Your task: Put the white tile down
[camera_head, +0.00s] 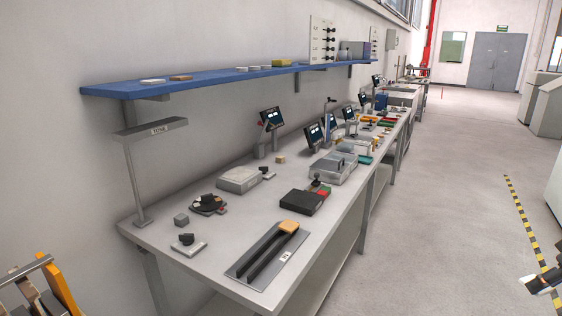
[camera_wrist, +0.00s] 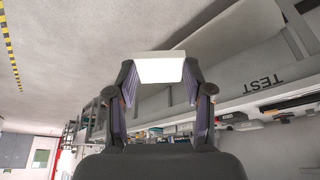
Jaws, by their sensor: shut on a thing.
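The white tile (camera_wrist: 160,67) is in the wrist view, at the top middle. My gripper (camera_wrist: 160,84) is shut on it, with one dark finger at each side. The tile is held in the air, with floor and a bench behind it, and I see no surface touching it. In the head view only part of my gripper (camera_head: 541,283) shows, at the lower right edge, over the floor and well to the right of the long grey bench (camera_head: 225,235). I cannot clearly make out the tile there.
A blue shelf (camera_head: 225,78) above the bench bears several small flat pieces. The bench bears a grey plate with dark rails (camera_head: 262,262), a black box (camera_head: 303,202), a grey device (camera_head: 239,179) and several screens. Some bare bench top lies between them. The aisle floor (camera_head: 450,200) is clear.

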